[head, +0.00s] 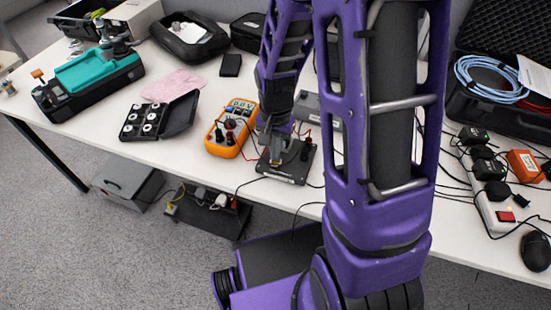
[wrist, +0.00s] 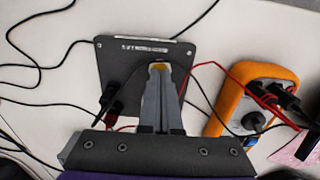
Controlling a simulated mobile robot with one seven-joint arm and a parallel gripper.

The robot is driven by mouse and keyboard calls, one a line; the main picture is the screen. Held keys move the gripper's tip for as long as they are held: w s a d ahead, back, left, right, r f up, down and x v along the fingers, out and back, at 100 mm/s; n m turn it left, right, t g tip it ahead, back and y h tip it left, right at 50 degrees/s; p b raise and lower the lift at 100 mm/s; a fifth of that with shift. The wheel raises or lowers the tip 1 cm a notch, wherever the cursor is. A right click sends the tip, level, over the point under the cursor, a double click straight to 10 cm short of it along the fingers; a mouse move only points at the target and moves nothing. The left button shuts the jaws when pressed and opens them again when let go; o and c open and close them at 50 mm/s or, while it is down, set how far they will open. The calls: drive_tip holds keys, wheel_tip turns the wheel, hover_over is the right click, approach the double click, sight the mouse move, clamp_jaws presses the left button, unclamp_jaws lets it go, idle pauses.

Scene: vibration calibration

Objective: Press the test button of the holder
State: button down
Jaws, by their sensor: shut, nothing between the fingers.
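The holder is a dark square plate (head: 285,178) on the white table, just right of the orange multimeter (head: 230,130). In the wrist view the plate (wrist: 112,62) shows a pale label strip near its far edge and black and red plugs at its left. My gripper (head: 273,158) points down over the holder, its fingers together and empty. I cannot tell whether the tips touch.
Red and black leads run between the multimeter and the holder. An open case of discs (head: 144,121) lies left of the multimeter. A power strip (head: 490,205) with adapters and a mouse (head: 536,251) are at the right. The table's front edge is close to the holder.

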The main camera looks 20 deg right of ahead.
drive_tip(key=shift+f, duration=0.2)
idle(0.3)
drive_tip(key=shift+r+p, duration=2.8)
drive_tip(key=shift+r, duration=0.75)
